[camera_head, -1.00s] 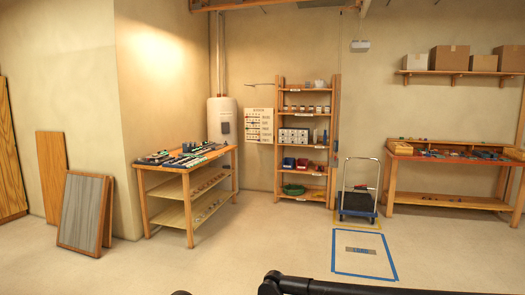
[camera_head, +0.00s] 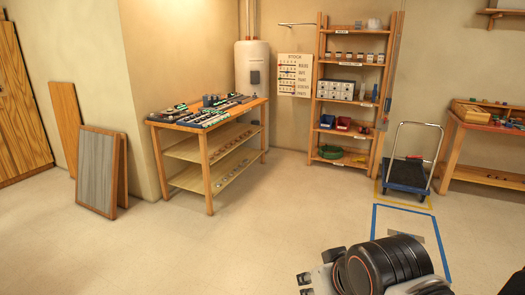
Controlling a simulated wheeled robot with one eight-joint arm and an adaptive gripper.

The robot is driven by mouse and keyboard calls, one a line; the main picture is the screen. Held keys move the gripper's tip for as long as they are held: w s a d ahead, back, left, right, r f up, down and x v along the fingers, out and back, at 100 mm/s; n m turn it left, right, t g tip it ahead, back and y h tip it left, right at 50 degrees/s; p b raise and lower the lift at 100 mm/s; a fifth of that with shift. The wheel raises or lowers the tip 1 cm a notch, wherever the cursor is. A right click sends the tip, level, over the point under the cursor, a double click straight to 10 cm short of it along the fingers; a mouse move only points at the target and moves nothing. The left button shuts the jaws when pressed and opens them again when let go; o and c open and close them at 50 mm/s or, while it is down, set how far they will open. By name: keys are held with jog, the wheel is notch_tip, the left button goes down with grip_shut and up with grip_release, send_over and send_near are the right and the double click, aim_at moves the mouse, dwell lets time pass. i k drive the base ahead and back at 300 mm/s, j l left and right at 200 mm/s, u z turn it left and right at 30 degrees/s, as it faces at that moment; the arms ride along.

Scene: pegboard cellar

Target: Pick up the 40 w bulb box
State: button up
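I cannot make out a 40 w bulb box for certain at this size. Many small dark, green and pale items lie on the top of the wooden workbench (camera_head: 212,128) at centre left. Small pale boxes (camera_head: 335,90) stand on a middle shelf of the wooden rack (camera_head: 318,120) at the back. My arm shows at the bottom right, with a black rounded joint and grey metal parts. What may be part of my gripper (camera_head: 318,272) is at its left end, far from the bench and rack. Its fingers are not clear, and I see nothing held.
A blue hand trolley (camera_head: 406,176) stands right of the rack. A second bench (camera_head: 480,172) is at the right wall. Wood panels (camera_head: 97,170) lean at the left. Blue tape (camera_head: 376,222) marks the floor. The floor before the workbench is clear.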

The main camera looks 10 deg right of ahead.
aim_at(370, 55)
jog(key=i+l+z, duration=0.65)
jog(key=i, duration=0.2)
jog(key=i+l+z, duration=0.2)
jog(key=i+z, duration=0.45)
jog(key=i, duration=2.35)
jog(key=i+l+u, duration=0.2)
jog(key=i, duration=0.25)
jog(key=i+u, duration=0.15)
jog(key=i, duration=0.35)
jog(key=i+l+u, duration=0.2)
jog(key=i, duration=0.2)
jog(key=i+j+z, duration=0.25)
jog(key=i+j, duration=0.2)
jog(key=i, duration=0.15)
jog(key=i+j+z, duration=0.25)
jog(key=i+j, duration=0.3)
